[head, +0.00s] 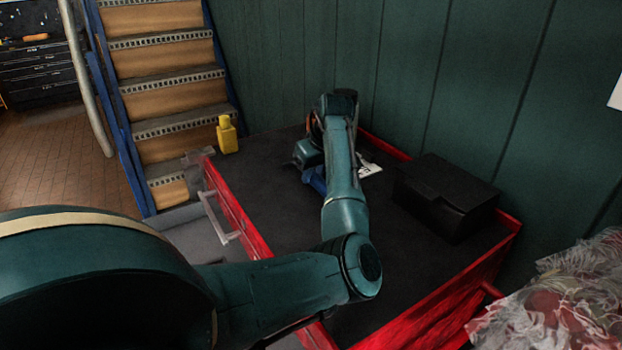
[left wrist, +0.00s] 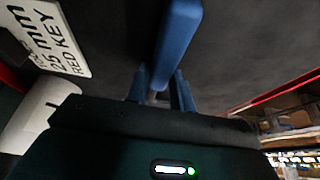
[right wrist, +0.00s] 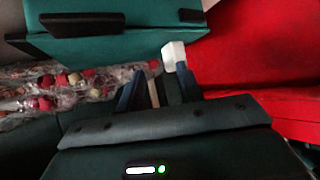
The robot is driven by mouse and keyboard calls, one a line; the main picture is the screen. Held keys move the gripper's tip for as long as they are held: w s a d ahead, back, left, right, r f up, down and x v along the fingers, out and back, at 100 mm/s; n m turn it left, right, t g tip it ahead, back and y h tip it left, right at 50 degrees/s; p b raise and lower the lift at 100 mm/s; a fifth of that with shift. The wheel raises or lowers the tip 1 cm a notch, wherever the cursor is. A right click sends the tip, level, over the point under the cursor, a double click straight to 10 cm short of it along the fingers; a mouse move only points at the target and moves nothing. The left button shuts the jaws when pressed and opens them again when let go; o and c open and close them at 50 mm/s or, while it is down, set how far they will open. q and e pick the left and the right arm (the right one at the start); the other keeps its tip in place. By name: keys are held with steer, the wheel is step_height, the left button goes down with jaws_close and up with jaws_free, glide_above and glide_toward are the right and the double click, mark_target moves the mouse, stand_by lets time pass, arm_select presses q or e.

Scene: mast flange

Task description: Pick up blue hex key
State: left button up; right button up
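The blue hex key (left wrist: 175,38) stands out large in the left wrist view, with its lower end between the fingers of my left gripper (left wrist: 160,88). The fingers lie close against both sides of it and look shut on it. In the head view my left gripper (head: 308,172) is low over the dark top of the red cabinet, partly hidden by my arm, with a blue piece (head: 316,182) showing beside it. I cannot tell whether the key touches the top. My right gripper (right wrist: 158,88) shows only in its wrist view, its fingers apart with no held thing visible.
The red cabinet has a dark top (head: 260,205). A black box (head: 447,195) stands at right, a yellow bottle (head: 226,135) at the far left corner. A printed white card (left wrist: 50,38) lies near the left gripper. A drawer with a clear handle (head: 222,222) is at left; a green wall stands behind.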

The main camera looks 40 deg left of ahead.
arm_select(q)
jaws_close()
steer(key=shift+r, duration=0.15)
